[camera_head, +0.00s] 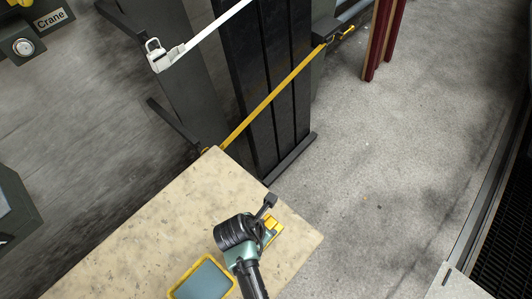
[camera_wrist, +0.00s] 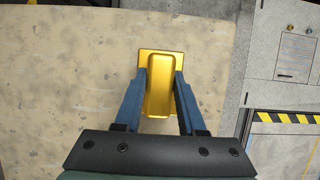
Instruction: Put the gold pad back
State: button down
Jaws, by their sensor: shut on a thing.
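The gold pad (camera_wrist: 160,57) shows in the wrist view as a flat square plate with a raised, rounded block along its middle. My gripper (camera_wrist: 160,80) has its two blue fingers closed on the sides of the raised block. In the head view the gold pad (camera_head: 274,228) is a small yellow patch at the right end of the beige tabletop, partly hidden by my gripper (camera_head: 268,232) and wrist. I cannot tell whether the pad touches the tabletop or is just above it.
The beige speckled table (camera_head: 160,225) is mostly bare. A yellow-rimmed tray (camera_head: 183,274) with a grey-blue inside lies at its near edge. Beyond the table stand a dark column (camera_head: 270,80) and a yellow bar (camera_head: 270,98). Grey floor (camera_head: 400,140) at right is open.

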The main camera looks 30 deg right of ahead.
jog(key=shift+f+p, duration=0.4)
jog(key=shift+f, duration=1.45)
jog(key=c, duration=0.5)
grip_release()
jog(key=shift+f, duration=0.15)
